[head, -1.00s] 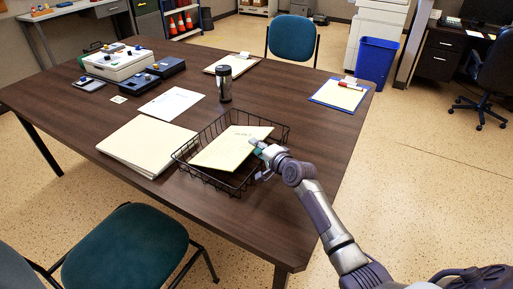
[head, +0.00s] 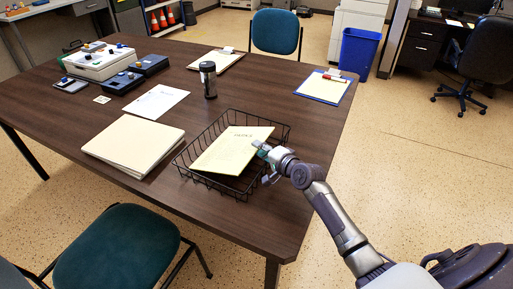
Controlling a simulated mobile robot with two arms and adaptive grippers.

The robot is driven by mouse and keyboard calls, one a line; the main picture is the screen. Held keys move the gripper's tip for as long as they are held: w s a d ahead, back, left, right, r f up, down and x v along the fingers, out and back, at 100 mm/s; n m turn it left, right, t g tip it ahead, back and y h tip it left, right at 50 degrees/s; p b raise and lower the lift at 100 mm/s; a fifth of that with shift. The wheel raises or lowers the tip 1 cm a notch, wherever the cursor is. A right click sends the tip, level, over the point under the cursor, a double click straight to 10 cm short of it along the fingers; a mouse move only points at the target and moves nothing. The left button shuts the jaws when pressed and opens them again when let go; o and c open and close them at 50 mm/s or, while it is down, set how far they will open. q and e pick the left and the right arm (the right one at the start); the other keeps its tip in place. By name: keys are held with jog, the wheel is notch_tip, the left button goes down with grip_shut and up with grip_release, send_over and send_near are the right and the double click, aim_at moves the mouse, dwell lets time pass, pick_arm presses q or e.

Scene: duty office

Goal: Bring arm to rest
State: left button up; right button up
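My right arm reaches in from the lower right of the head view. Its gripper (head: 263,162) is at the right edge of the black wire basket (head: 217,191) on the brown table (head: 150,210). A pale yellow folder (head: 232,150) lies tilted in the basket, partly on its rim. The gripper's fingertips are beside the folder's right edge. They are too small to tell whether they are open or shut, or whether they touch the folder. My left gripper is not in view.
A stack of cream folders (head: 133,145), a paper sheet (head: 156,103), a dark tumbler (head: 208,80), clipboards (head: 322,88) and a control box (head: 98,62) are on the table. Teal chairs stand at the near left (head: 118,255) and far side (head: 276,32).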

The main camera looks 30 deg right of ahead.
jog(key=shift+s+d+p, duration=0.15)
jog(key=shift+s+p, duration=0.1)
jog(key=shift+p, duration=0.35)
jog(key=s+r+p, duration=0.1)
jog(key=d+r+p, duration=0.1)
jog(key=r, duration=0.1)
jog(key=s+d+r+p, duration=0.1)
jog(key=p, duration=0.1)
jog(key=shift+s+r, duration=0.3)
